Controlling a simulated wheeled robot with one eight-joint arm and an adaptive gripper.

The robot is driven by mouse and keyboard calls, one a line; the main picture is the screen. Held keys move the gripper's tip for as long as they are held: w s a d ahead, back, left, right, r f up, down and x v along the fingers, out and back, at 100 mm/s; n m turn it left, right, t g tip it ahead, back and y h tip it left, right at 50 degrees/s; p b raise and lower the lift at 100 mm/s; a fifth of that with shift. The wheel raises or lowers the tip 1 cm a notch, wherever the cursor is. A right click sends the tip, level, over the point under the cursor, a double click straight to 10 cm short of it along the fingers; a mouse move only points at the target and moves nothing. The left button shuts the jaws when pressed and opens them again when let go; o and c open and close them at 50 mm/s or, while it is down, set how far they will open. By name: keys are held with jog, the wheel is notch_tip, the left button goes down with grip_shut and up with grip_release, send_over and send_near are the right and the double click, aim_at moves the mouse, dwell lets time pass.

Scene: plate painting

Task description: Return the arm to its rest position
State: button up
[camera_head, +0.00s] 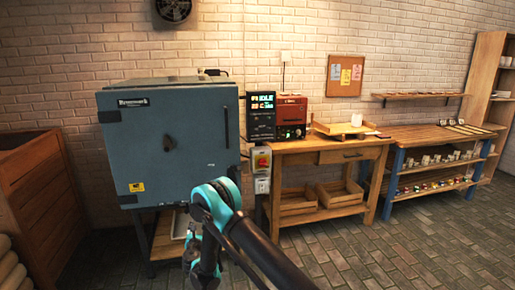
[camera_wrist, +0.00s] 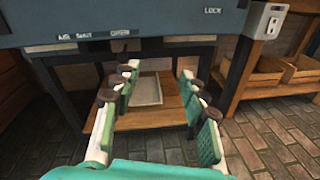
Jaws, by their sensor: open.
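My gripper (camera_wrist: 158,108) shows in the wrist view with its two green-padded fingers spread apart and nothing between them. It points toward the stand under the blue-grey kiln (camera_wrist: 180,20). In the head view my arm reaches in from the bottom, with a teal and black joint in front of the lower right of the kiln (camera_head: 170,140). The gripper's fingertips cannot be made out in the head view. The kiln door is shut.
A wooden workbench (camera_head: 330,155) with a tray and a red device (camera_head: 291,112) stands right of the kiln. A white tray (camera_wrist: 147,90) lies on the kiln stand's lower shelf. A wooden bin (camera_head: 40,200) is at left. Brick floor (camera_head: 420,240) is clear at right.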

jog(key=d+r+m+g+h, duration=0.2)
jog(key=d+r+m, duration=0.3)
jog(key=d, duration=0.4)
jog(key=d+r+m+g+h, duration=0.1)
jog(key=d+r+m, duration=0.4)
jog(key=d, duration=0.5)
jog(key=d+r+m+g+h, duration=0.2)
jog(key=d+r+m, duration=0.3)
jog(key=d, duration=0.4)
jog(key=s+d+r+m+g, duration=0.25)
jog(key=s+d+m, duration=0.35)
jog(key=s+d, duration=0.4)
jog(key=s+d+r+m+g, duration=0.1)
jog(key=s+d+m+g, duration=0.2)
jog(key=s+d+m, duration=0.6)
jog(key=s+f+m+g+y, duration=0.2)
jog(key=s+f+m+y, duration=0.1)
jog(key=s, duration=1.9)
jog(key=shift+d+f+m, duration=0.15)
jog(key=shift+d+m, duration=0.2)
jog(key=shift+m, duration=0.55)
jog(key=shift+w, duration=0.1)
jog(key=shift+c, duration=0.2)
